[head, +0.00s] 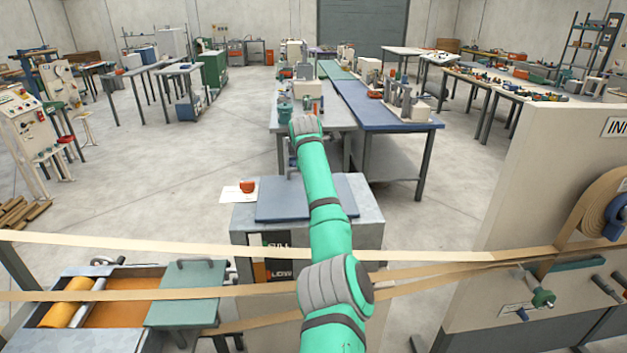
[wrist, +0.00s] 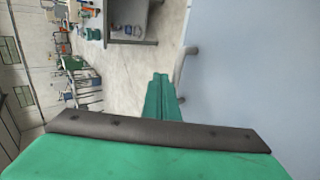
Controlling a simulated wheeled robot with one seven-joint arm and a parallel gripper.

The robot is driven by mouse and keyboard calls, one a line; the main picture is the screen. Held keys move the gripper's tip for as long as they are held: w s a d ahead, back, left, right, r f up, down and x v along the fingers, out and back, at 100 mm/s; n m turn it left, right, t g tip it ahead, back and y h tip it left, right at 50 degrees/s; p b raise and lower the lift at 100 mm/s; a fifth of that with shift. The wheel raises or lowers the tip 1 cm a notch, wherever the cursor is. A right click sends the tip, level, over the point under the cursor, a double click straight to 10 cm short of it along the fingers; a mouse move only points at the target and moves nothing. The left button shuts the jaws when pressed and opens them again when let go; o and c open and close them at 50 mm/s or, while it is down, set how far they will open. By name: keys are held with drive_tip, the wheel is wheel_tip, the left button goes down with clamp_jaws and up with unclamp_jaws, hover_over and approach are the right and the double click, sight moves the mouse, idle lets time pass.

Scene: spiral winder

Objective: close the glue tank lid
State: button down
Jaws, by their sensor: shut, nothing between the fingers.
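A grey metal box (head: 372,233), which looks like the glue tank, stands at the centre of the head view. Its front label partly reads "LOW". A blue-grey plate (head: 285,205), which looks like its lid, appears to lie flat on top, partly hidden by my green arm. In the wrist view my gripper (wrist: 160,77) is shut and empty. Its fingers are beside a large pale blue surface (wrist: 255,70), which may be the lid, and near a grey handle (wrist: 187,60). I cannot tell whether they touch. My gripper is hidden in the head view.
An open trough (head: 120,312) with orange contents and a roller is at lower left, partly covered by a teal plate (head: 190,285) with a handle. Paper strips (head: 140,243) cross in front of the box. Benches (head: 385,120) stand beyond.

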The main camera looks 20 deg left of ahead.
drive_tip(key=shift+w+a+f, duration=0.15)
drive_tip(key=shift+f, duration=0.3)
drive_tip(key=shift+w, duration=0.1)
drive_tip(key=shift+r, duration=0.3)
wheel_tip(320, 180, up, 13)
drive_tip(key=s+d, duration=0.1)
drive_tip(key=s, duration=0.1)
drive_tip(key=shift+s, duration=0.25)
